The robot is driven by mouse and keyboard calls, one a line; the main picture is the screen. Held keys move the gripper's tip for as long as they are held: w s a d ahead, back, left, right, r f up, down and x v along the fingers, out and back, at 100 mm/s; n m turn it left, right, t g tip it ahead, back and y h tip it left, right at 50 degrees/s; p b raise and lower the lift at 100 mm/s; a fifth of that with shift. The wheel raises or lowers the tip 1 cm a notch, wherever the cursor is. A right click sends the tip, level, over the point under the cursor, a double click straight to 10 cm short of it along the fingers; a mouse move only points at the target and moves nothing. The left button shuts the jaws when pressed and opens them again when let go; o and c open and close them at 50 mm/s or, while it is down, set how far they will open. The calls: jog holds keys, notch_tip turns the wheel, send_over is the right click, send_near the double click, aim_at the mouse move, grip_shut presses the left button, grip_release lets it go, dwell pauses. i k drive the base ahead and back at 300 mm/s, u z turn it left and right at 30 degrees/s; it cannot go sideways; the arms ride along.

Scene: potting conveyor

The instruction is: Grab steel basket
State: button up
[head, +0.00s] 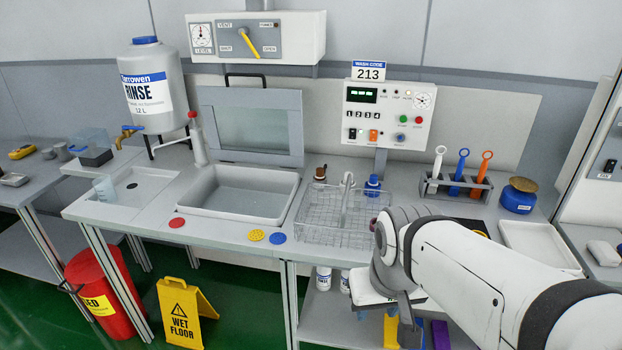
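The steel basket (318,232) is a wire-mesh basket on the grey worktop, right of the sink and in front of the control panel. My gripper (408,318) is at the lower middle right, at the end of my white arm. It appears in front of the worktop edge, to the right of the basket and nearer the camera, apart from it. Its fingers are small and partly hidden by my wrist, so their opening is unclear. My arm covers the worktop just right of the basket.
A sink (240,192) with a raised lid (250,125) lies left of the basket. A rack (458,187) of coloured-handled tools and a blue jar (518,195) stand to the right. Red, yellow and blue discs lie along the front edge. A wet-floor sign (180,313) stands below.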

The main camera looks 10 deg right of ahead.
aim_at(348, 187)
jog(key=z, duration=0.25)
jog(key=i, duration=0.9)
jog(key=z, duration=0.75)
